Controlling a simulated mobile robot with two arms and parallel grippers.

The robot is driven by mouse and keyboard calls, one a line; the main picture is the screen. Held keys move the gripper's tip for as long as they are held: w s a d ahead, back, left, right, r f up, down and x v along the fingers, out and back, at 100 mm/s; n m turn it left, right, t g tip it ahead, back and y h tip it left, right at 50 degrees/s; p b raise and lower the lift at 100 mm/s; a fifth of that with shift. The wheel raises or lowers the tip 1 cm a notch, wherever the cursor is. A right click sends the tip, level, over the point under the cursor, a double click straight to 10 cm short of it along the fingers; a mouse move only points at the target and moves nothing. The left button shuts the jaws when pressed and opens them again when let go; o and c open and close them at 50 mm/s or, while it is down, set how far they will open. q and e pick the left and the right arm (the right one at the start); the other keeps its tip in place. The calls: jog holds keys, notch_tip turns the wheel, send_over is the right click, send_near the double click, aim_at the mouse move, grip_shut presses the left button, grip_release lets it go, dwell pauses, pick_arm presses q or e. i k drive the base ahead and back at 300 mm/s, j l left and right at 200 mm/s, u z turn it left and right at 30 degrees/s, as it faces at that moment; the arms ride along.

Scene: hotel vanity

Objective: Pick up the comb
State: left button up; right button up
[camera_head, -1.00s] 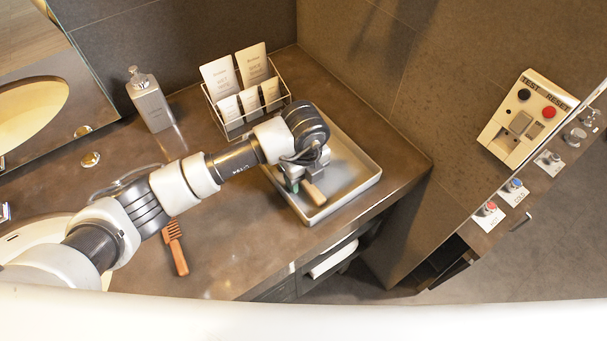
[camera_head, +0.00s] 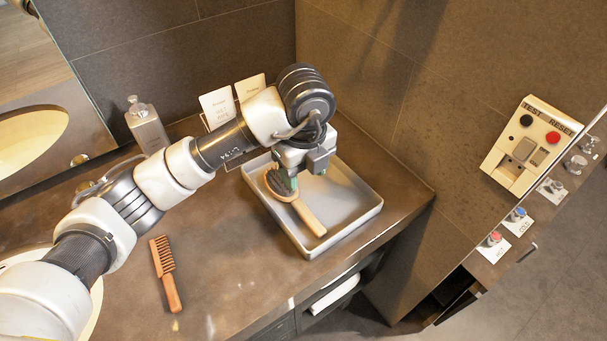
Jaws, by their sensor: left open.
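The comb (camera_head: 164,272) is orange-brown with dark teeth at its upper part and a plain handle. It lies flat on the brown counter (camera_head: 215,285), in front of my left forearm, fully in view. My left gripper (camera_head: 299,180) is well to the right of the comb, over the grey tray (camera_head: 346,226). It is open, and its fingertips are just above the head of a wooden hairbrush (camera_head: 306,215) that lies in the tray. Whether the fingertips touch the brush I cannot tell. My right gripper is not in view.
A dispenser bottle (camera_head: 147,130) stands at the back left. A rack with cards (camera_head: 217,104) is partly hidden behind my left arm. A panel with buttons (camera_head: 525,148) is on the right wall. The counter around the comb is clear.

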aim_at(175, 305)
jog(key=k+l, duration=0.8)
jog(key=l, duration=0.1)
